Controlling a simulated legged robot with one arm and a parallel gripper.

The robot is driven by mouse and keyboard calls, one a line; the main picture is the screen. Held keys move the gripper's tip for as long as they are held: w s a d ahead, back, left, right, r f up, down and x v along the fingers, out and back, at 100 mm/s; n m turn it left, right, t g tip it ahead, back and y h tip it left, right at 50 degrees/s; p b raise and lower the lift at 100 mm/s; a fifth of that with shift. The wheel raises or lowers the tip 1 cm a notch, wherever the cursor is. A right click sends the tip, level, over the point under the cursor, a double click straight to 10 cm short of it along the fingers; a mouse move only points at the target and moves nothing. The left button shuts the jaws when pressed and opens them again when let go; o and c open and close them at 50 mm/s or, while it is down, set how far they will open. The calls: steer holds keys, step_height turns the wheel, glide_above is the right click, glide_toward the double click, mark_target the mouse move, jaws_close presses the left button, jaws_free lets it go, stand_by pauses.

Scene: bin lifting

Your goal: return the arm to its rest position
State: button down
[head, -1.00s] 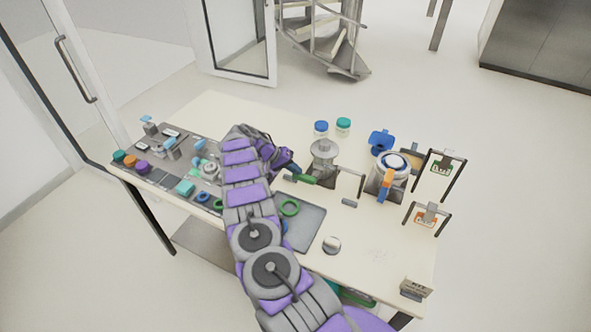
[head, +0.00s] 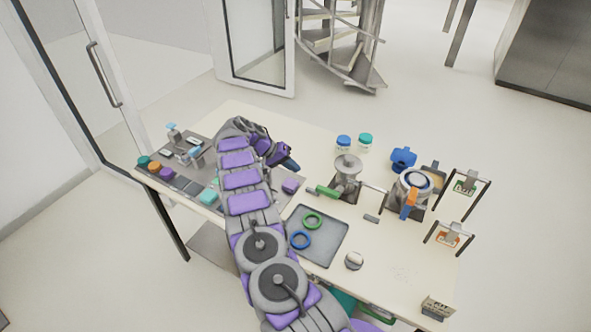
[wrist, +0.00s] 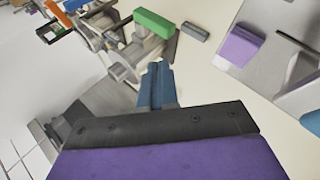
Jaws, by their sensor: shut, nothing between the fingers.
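My arm stretches over the table in the head view, its purple and grey links covering part of the workspace. My gripper (head: 291,166) is above the table, left of the grey metal stand, with its dark blue fingers together and nothing held.
A glass door is at left.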

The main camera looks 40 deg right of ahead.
steer(key=s+a+r+n+t+y+b, duration=0.1)
steer(key=s+a+r+n+y, duration=0.15)
steer(key=a+r, duration=0.4)
steer(key=s+a+r+n+t+y+b, duration=0.1)
steer(key=s+a+r+n+b, duration=0.2)
steer(key=a, duration=0.6)
steer(key=s+a+r+n+t+y, duration=0.1)
steer(key=s+a+r, duration=0.35)
steer(key=a, duration=0.25)
steer(key=s+a+r+n+y+b, duration=0.15)
steer(key=s+a, duration=0.25)
steer(key=s, duration=0.4)
steer(key=s+a+r+n+b, duration=0.15)
steer(key=s+a, duration=0.25)
steer(key=s, duration=0.5)
steer(key=s+a+f, duration=0.2)
steer(key=s, duration=0.6)
steer(key=s+a+f+y+b, duration=0.1)
steer(key=s+a, duration=0.1)
steer(key=s, duration=0.7)
steer(key=shift+s+a+f, duration=0.15)
steer(key=shift+s+f, duration=0.15)
steer(key=shift+f, duration=0.1)
